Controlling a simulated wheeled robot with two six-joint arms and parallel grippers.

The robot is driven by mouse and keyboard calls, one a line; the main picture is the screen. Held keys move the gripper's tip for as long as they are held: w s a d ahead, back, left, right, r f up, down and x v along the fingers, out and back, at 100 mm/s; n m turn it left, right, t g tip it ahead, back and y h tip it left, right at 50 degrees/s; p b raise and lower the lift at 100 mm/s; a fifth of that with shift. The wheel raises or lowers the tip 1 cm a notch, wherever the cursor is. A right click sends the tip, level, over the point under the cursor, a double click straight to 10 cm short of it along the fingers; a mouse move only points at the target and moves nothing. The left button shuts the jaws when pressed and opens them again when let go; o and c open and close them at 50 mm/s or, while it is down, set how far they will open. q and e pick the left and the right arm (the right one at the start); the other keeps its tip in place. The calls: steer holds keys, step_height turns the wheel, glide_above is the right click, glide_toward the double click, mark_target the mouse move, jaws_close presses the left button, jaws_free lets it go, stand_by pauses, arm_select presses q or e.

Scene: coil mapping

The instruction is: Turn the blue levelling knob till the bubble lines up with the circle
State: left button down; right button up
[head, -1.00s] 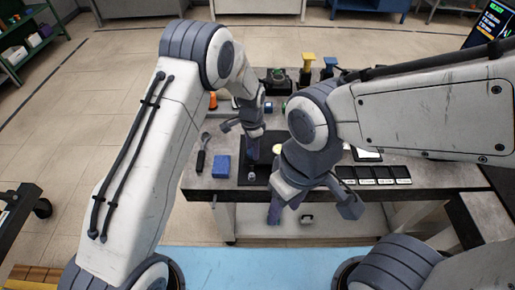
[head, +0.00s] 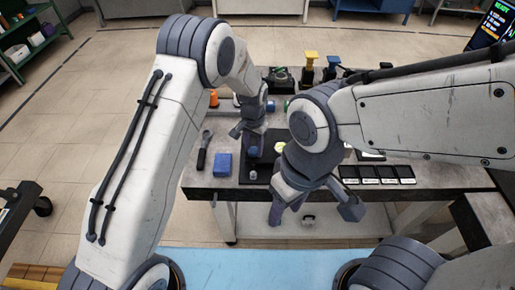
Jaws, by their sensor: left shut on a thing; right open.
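My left gripper (head: 252,143) is over the black plate (head: 243,170) on the bench, shut on what appears to be the blue levelling knob (head: 254,151); its fingers hide much of the knob. A pale yellow-green disc (head: 280,148), apparently the bubble level, shows just right of it, partly covered by my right arm. The bubble and circle are too small to tell apart. My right gripper (head: 314,208) is open and empty, in front of the bench's near edge, with its fingers spread.
A blue block (head: 222,164) and a dark-handled tool (head: 201,158) lie left of the plate. An orange object (head: 213,99) stands behind. Black labelled tiles (head: 377,174) line the right front edge. A yellow-topped item (head: 310,60) stands at the back.

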arm_select(q)
steer(key=n, duration=0.2)
steer(key=n+b, duration=0.1)
steer(key=n, duration=0.2)
steer(key=shift+s+a+f+n, duration=0.1)
steer(key=shift+s+n, duration=0.05)
steer(key=shift+n, duration=0.15)
steer(key=shift+n+b, duration=0.45)
steer(key=shift+n, duration=1.85)
steer(key=shift+c, duration=1.9)
jaws_free()
steer(key=shift+r, duration=0.2)
steer(key=shift+d, duration=0.2)
